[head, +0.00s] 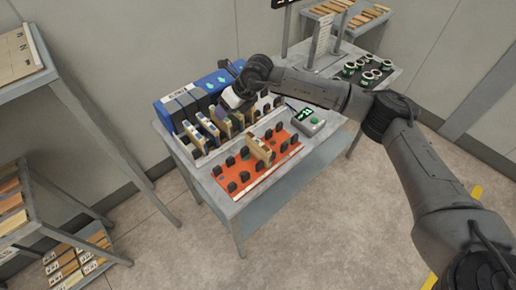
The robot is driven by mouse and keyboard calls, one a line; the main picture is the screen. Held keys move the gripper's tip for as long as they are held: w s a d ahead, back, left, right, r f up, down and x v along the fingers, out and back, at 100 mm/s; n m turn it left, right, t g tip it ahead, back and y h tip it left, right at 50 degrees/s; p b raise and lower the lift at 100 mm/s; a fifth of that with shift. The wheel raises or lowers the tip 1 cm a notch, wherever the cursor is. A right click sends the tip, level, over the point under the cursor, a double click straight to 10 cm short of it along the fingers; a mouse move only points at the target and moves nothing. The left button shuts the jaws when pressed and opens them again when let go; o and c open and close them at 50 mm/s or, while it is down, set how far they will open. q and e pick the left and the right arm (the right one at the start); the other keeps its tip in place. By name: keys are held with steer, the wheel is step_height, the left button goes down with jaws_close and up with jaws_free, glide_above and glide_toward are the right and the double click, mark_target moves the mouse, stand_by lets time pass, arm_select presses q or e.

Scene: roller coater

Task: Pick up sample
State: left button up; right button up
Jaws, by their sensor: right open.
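Several sample pieces (208,125) stand upright in a row of dark slotted holders at the back of the grey table (222,197). Another tan sample (260,150) stands among black holders on the orange rack (241,187) nearer the front. My right gripper (230,103) is above the back row, at its middle, with the arm reaching in from the right. It is open; its fingertips are small and partly hidden by its body, and I cannot tell if they touch a sample. My left gripper is not in view.
Blue and grey boxes (178,103) stand behind the row. A small device with a green display (305,115) and a green button sits right of the rack. Shelves with sample pieces (12,205) stand at left. Another table with round parts (367,72) is at right. Floor in front is clear.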

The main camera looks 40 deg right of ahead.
mark_target(258, 141)
steer(key=s+d+f+m+g+h, duration=0.1)
steer(key=s+d+f+g+h, duration=0.2)
steer(key=s+d+g+h, duration=0.25)
steer(key=shift+m+t+y, duration=0.3)
steer(key=shift+t+y, duration=0.05)
steer(key=shift+y, duration=0.1)
steer(key=f, duration=0.9)
steer(key=s+d+f, duration=0.1)
steer(key=f, duration=0.3)
steer(key=shift+f, duration=0.25)
steer(key=shift+c, duration=0.4)
jaws_close()
